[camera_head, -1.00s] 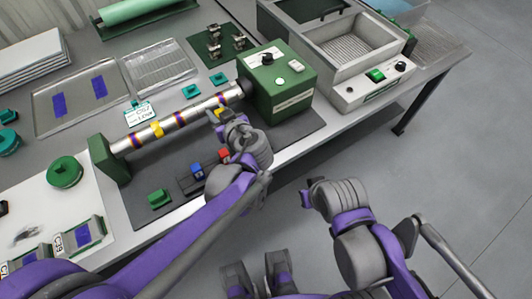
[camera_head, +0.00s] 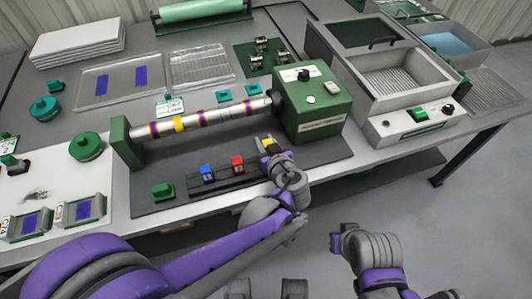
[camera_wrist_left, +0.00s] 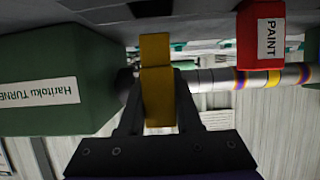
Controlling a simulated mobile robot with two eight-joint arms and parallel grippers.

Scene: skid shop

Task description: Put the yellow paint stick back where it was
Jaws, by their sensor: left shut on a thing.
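The yellow paint stick (camera_head: 266,142) is in my left gripper (camera_head: 271,151), beside the right end of the dark paint rack (camera_head: 222,181). In the left wrist view the yellow stick (camera_wrist_left: 156,75) stands between the two dark fingers, which are shut on it. Whether its lower end touches the rack is hidden by the gripper. The red paint stick (camera_head: 237,163) and the blue one (camera_head: 207,173) stand in the rack to the left. The red one also shows in the left wrist view (camera_wrist_left: 261,36). My right gripper (camera_head: 337,242) is off the table's front; its jaws are unclear.
Behind the rack, a banded rod (camera_head: 205,119) runs from a green post (camera_head: 126,142) to the green turning machine (camera_head: 318,110). A green block (camera_head: 163,191) lies on the mat to the left. A grey tank (camera_head: 390,80) stands at right.

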